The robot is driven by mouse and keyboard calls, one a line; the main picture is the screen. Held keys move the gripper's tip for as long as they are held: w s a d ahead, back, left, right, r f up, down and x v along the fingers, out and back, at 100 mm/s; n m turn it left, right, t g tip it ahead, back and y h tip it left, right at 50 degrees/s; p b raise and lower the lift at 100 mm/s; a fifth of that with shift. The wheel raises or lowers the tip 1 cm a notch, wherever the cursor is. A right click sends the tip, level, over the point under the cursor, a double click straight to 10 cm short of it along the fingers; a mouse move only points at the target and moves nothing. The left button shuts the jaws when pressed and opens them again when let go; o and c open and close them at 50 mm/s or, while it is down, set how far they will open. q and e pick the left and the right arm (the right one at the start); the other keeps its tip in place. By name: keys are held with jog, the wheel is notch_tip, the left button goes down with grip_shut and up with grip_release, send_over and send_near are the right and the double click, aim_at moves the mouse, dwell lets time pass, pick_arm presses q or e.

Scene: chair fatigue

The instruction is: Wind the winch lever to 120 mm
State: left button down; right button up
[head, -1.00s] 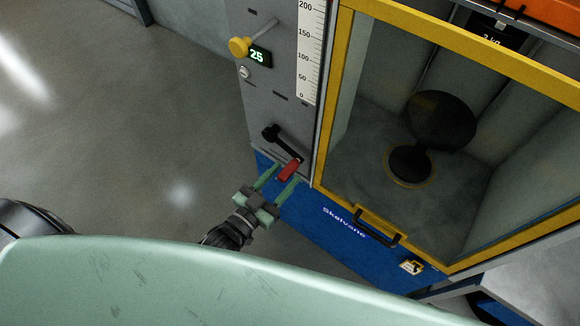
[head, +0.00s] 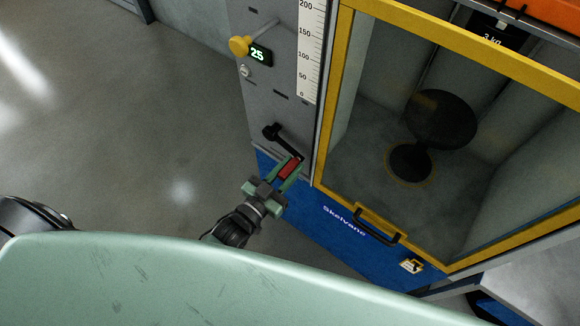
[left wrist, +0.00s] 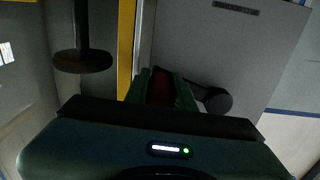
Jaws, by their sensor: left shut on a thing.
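The winch lever (head: 284,143) is a black crank on the grey front panel, with its arm pointing down and to the right. Its red grip (head: 288,169) is between the fingers of my left gripper (head: 290,170), which is shut on it. In the left wrist view the red grip (left wrist: 160,87) looks dark between the green fingers, with the black crank hub (left wrist: 217,101) to the right. A white scale (head: 308,60) marked 0 to 200 runs up the panel. A small green display (head: 259,56) reads 25. My right gripper is not in view.
A yellow-framed door (head: 334,100) with a black handle (head: 376,227) stands right of the panel. Behind it is a chamber with a round black stool-like thing (head: 441,118). A yellow knob (head: 240,46) sticks out at the upper left. The floor (head: 130,130) left is clear.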

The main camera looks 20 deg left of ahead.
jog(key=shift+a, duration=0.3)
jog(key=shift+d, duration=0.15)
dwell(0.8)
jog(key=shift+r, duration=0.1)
